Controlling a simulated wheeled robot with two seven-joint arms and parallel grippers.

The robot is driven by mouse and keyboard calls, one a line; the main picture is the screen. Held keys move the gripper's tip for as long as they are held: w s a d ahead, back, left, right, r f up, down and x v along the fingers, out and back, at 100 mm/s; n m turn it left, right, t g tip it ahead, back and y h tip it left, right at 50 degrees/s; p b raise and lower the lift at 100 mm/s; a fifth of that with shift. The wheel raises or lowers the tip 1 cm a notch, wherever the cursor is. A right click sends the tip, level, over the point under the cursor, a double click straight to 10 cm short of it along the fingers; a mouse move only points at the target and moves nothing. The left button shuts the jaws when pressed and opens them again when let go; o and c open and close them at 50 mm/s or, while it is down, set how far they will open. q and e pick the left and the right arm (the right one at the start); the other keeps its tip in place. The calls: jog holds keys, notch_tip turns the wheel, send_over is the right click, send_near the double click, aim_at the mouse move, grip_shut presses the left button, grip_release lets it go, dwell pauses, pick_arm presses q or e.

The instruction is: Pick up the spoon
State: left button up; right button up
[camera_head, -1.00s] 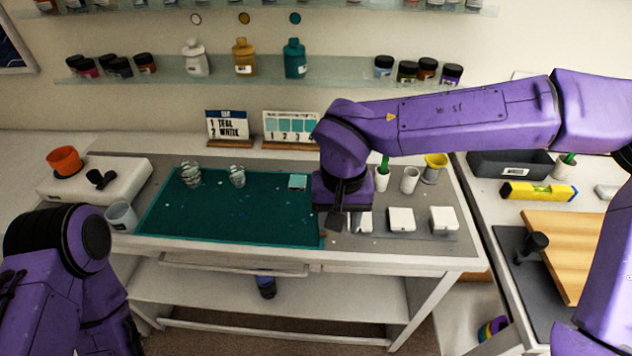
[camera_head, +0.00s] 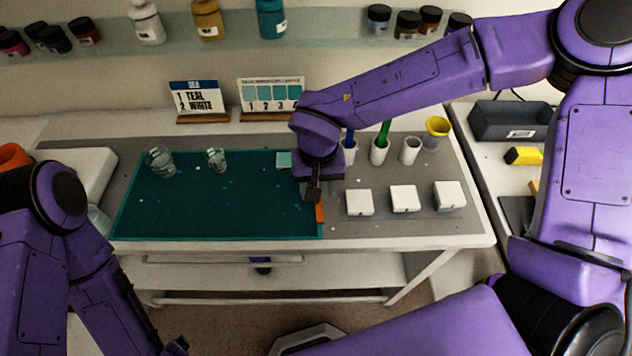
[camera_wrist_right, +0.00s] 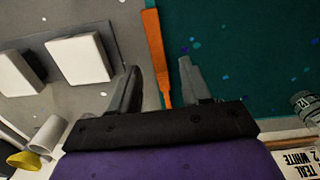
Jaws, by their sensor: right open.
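A slim flat orange utensil, which I take to be the spoon (camera_head: 320,212), lies along the right edge of the teal mat (camera_head: 215,222). A spoon bowl cannot be made out. My right gripper (camera_head: 313,194) is low over this edge, pointing down, and hides part of the utensil. In the right wrist view the orange utensil (camera_wrist_right: 154,50) runs between the two fingers of the open right gripper (camera_wrist_right: 160,72), with a gap visible on both sides.
White square blocks (camera_head: 404,198) sit just right of the gripper. Behind them are cups with blue and green sticks (camera_head: 381,150) and a yellow funnel-like cup (camera_head: 437,130). Clear cups (camera_head: 160,161) stand on the mat's far left. Cards (camera_head: 271,95) stand behind.

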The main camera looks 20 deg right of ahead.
jog(key=shift+w+f, duration=0.1)
jog(key=shift+f, duration=0.75)
jog(key=shift+s+r, duration=0.1)
jog(key=shift+s, duration=0.2)
jog(key=shift+w, duration=0.2)
jog(key=shift+s+p, duration=0.1)
jog(key=shift+p, duration=0.25)
jog(key=shift+c, duration=0.3)
jog(key=shift+f, duration=0.2)
grip_shut()
